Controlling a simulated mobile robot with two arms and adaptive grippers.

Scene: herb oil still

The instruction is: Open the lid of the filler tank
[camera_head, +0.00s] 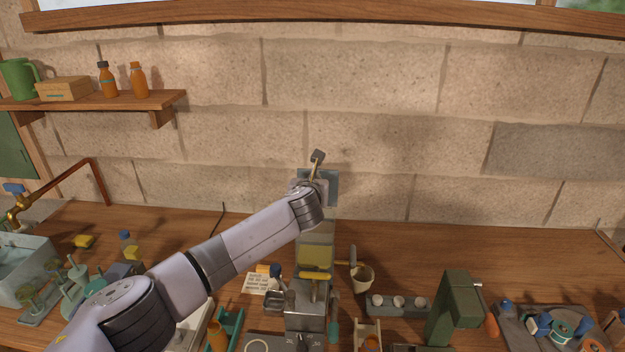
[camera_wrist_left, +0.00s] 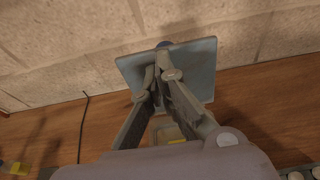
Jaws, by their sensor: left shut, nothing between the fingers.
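The filler tank (camera_head: 315,236) stands upright in the middle of the bench, with yellow liquid showing in its body. Its blue-grey lid plate (camera_head: 333,190) stands raised at the back of the tank, close to the wall. In the left wrist view the lid (camera_wrist_left: 200,62) spreads behind my fingers, and part of the tank (camera_wrist_left: 168,131) shows below it. My left gripper (camera_wrist_left: 160,76) is shut and empty in front of the lid; I cannot tell whether it touches it. My right gripper is out of view.
A cup (camera_head: 362,278) is at the tank's right. A dark green press (camera_head: 455,308) stands farther right. Glassware crowds the left bench. The bench right of the tank, near the wall, is clear.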

